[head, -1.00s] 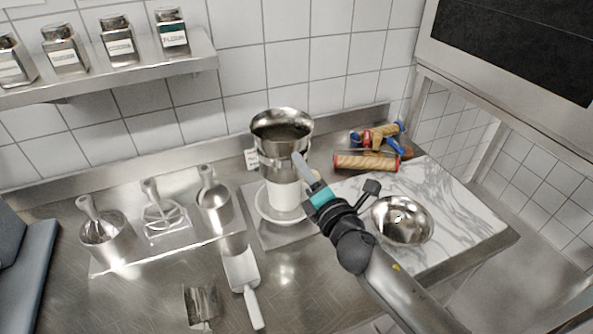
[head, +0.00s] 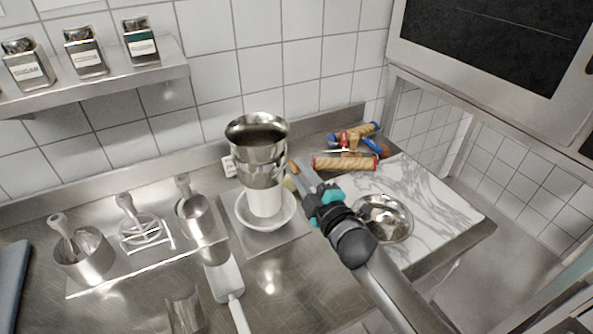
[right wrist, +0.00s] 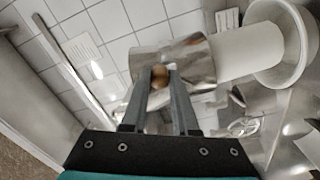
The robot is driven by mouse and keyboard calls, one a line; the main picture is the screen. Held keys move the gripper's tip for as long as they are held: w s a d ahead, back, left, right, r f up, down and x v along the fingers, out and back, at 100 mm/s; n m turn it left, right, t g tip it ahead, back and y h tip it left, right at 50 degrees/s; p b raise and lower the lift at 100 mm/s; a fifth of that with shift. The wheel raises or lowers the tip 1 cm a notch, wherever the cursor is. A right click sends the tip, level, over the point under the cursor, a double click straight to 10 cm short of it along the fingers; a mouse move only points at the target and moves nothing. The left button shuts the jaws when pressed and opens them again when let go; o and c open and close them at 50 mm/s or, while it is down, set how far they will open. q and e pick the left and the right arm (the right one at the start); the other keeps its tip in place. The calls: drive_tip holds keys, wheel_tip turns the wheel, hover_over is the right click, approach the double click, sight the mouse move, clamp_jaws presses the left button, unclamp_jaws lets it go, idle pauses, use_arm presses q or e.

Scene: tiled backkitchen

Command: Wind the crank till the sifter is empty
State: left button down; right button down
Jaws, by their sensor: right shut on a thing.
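The metal sifter (head: 257,150) stands upright above a white cylinder (head: 265,198) and a white bowl (head: 243,212). Its open top shows a dark inside; I cannot tell how much it holds. My right gripper (head: 294,168) is at the sifter's right side, coming in from the lower right. In the right wrist view the gripper (right wrist: 160,80) is shut on a small brown crank knob (right wrist: 160,74) in front of the sifter's shiny wall (right wrist: 195,58). The crank's arm is mostly hidden by my fingers. My left gripper is out of view.
A metal bowl (head: 385,218) sits on the marble board (head: 440,205) at right, with rolling pins (head: 345,162) behind it. A jar shelf (head: 95,85) hangs above.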

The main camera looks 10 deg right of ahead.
drive_tip(key=shift+w+d+f+m, duration=0.1)
drive_tip(key=shift+d+f+m, duration=0.25)
drive_tip(key=shift+m, duration=0.55)
drive_tip(key=shift+a+f, duration=0.1)
drive_tip(key=c, duration=0.7)
unclamp_jaws()
drive_tip(key=b+v, duration=0.1)
drive_tip(key=v, duration=1.4)
